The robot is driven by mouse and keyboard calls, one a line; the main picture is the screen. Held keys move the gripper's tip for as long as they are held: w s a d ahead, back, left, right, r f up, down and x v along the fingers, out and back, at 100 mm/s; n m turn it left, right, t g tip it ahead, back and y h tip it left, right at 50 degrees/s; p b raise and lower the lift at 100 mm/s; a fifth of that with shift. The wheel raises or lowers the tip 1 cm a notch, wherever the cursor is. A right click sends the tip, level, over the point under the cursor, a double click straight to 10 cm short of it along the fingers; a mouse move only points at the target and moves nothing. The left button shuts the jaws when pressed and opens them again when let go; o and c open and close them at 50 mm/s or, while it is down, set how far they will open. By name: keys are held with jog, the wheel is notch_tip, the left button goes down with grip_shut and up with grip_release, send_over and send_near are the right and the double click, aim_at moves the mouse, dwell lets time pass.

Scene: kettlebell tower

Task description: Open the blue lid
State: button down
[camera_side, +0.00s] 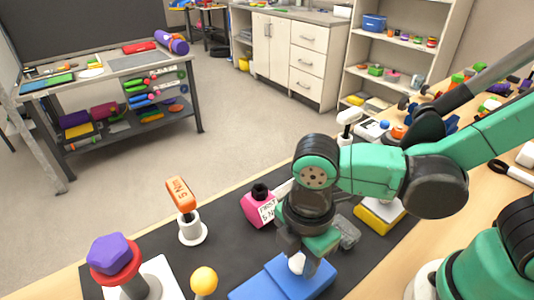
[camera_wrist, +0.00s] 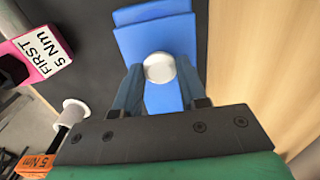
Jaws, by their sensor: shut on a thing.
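The blue lid (camera_side: 312,281) has a white round knob (camera_side: 297,263), and it lies at the front of the dark mat in the side view. In the wrist view the blue lid (camera_wrist: 176,36) is under my gripper, with the white knob (camera_wrist: 159,67) facing the camera. My gripper (camera_wrist: 159,75) points down, with one finger on each side of the knob, shut on it. A second blue part (camera_wrist: 150,12) shows past the lid's far edge; I cannot tell whether the lid is raised from it.
A pink "FIRST 5 Nm" block (camera_side: 259,208) stands close behind my gripper. An orange-headed tool (camera_side: 181,194) stands in a white holder (camera_side: 192,234). A purple-topped red piece (camera_side: 112,256) and a yellow ball (camera_side: 204,280) are at left. A yellow block (camera_side: 378,217) is at right.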

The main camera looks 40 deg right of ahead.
jog(key=a, duration=0.5)
jog(key=shift+a, duration=0.25)
jog(key=shift+c, duration=2.4)
grip_release()
jog(key=shift+r, duration=0.15)
notch_tip(320, 180, up, 5)
jog(key=shift+r, duration=0.15)
